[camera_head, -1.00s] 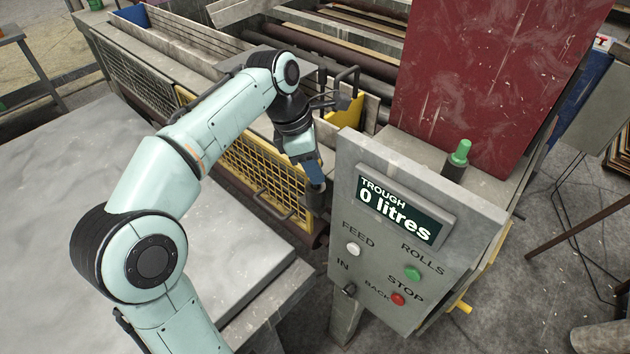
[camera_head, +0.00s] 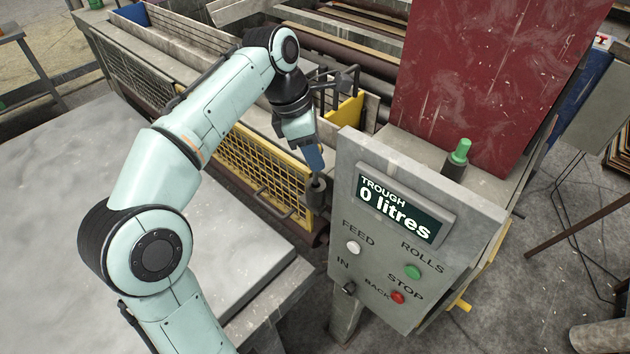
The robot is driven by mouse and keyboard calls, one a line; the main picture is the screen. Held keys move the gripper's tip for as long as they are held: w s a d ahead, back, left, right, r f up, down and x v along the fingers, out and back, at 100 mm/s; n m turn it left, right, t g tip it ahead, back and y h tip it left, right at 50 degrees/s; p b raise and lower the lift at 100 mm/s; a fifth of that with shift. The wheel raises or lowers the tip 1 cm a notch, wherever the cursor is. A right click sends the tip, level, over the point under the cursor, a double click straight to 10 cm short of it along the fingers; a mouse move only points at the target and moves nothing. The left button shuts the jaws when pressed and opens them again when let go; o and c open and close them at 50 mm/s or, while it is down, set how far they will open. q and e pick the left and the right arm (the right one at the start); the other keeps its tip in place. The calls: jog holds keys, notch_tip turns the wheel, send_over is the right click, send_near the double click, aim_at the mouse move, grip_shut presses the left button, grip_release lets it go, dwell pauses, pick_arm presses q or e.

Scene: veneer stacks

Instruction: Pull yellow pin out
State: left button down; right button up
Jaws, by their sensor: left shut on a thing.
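My left gripper (camera_head: 316,167) points down at the near right end of the yellow mesh guard (camera_head: 258,167), just left of the control panel. Its blue fingers are shut on a grey cylindrical piece (camera_head: 316,191); I cannot tell whether a yellow pin belongs to it, as the fingers cover its upper part. A short yellow stub (camera_head: 462,307) sticks out at the lower right of the control panel, apart from the gripper. My right gripper is out of view.
The grey control panel (camera_head: 345,225) reads "TROUGH 0 litres" and stands close right of the gripper. A green-capped bottle (camera_head: 459,152) and a dark red board (camera_head: 485,80) are behind it. A pale flat stack (camera_head: 65,160) lies under my arm at left.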

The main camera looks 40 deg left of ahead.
pick_arm(q)
jog(key=shift+r, duration=0.15)
jog(key=shift+r, duration=2)
